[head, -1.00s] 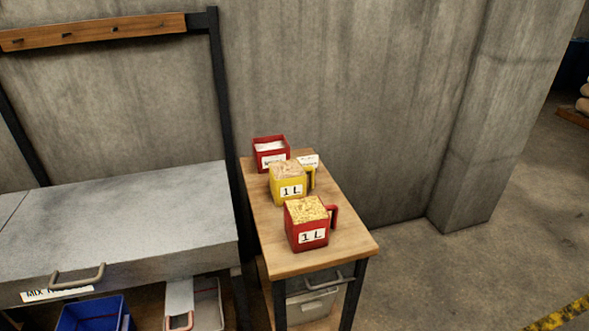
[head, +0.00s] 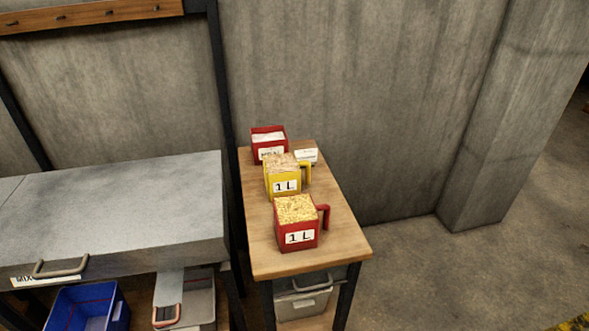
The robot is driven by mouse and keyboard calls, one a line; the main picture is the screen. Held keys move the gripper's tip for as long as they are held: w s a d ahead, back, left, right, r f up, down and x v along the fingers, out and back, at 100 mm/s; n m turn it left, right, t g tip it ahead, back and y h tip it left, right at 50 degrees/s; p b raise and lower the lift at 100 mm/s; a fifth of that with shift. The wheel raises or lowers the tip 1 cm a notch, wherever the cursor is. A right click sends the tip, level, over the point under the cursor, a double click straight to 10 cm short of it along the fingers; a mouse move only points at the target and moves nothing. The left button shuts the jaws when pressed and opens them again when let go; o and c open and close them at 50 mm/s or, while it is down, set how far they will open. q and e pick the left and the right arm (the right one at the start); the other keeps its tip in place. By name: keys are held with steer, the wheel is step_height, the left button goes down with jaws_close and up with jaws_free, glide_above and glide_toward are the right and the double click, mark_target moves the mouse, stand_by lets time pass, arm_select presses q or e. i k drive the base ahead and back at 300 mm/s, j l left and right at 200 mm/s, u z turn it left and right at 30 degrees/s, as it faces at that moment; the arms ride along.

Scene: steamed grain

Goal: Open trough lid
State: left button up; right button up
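The trough is a grey metal box with a flat lid (head: 120,200) at the left of the head view. The lid lies flat and shut on it. A curved handle (head: 61,268) sits on its front face, over a white label (head: 28,281) that partly reads "MIX". The trough runs out of the picture at the left. Neither of my grippers shows in the head view.
A wooden side table (head: 330,241) stands right of the trough. It bears a red jug (head: 297,238), a yellow jug (head: 285,186), and a red box (head: 269,152). A blue bin (head: 88,310) and a grey scoop-like container (head: 200,301) are below the trough. Floor at right is clear.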

mark_target(83, 212)
steer(key=u, duration=1.3)
